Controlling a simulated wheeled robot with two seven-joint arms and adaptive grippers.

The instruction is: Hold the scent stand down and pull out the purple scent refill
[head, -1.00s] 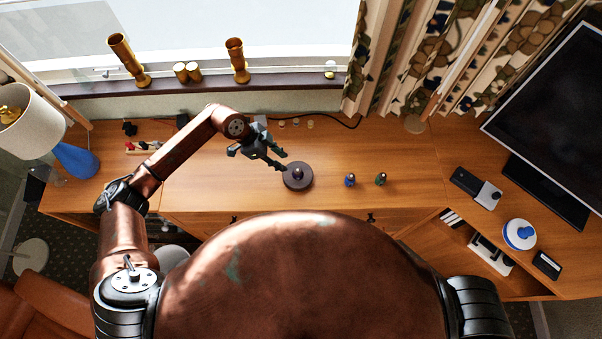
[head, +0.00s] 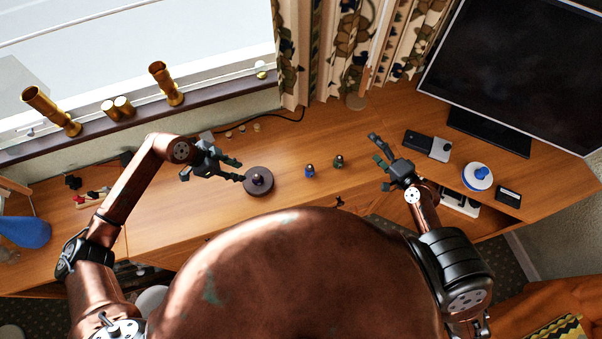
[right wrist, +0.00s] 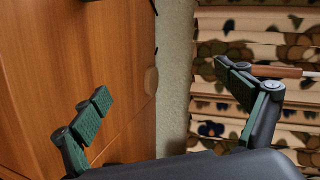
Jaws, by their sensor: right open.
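The scent stand (head: 259,189) is a dark round base on the wooden desk, in the head view. A small dark refill (head: 258,177) sits upright in its middle; its purple colour is hard to make out. My left gripper (head: 239,171) is at the stand's left edge, its lower fingertip at or touching the rim. How far its jaws are apart is unclear. My right gripper (head: 375,149) is open and empty above the desk, well right of the stand. Its two spread fingers also show in the right wrist view (right wrist: 160,82), with nothing between them.
A blue bottle (head: 309,172) and a green bottle (head: 338,161) stand right of the stand. A black and grey device (head: 427,145), a white and blue round object (head: 477,176) and a monitor (head: 505,65) are further right. The desk front edge is close to me.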

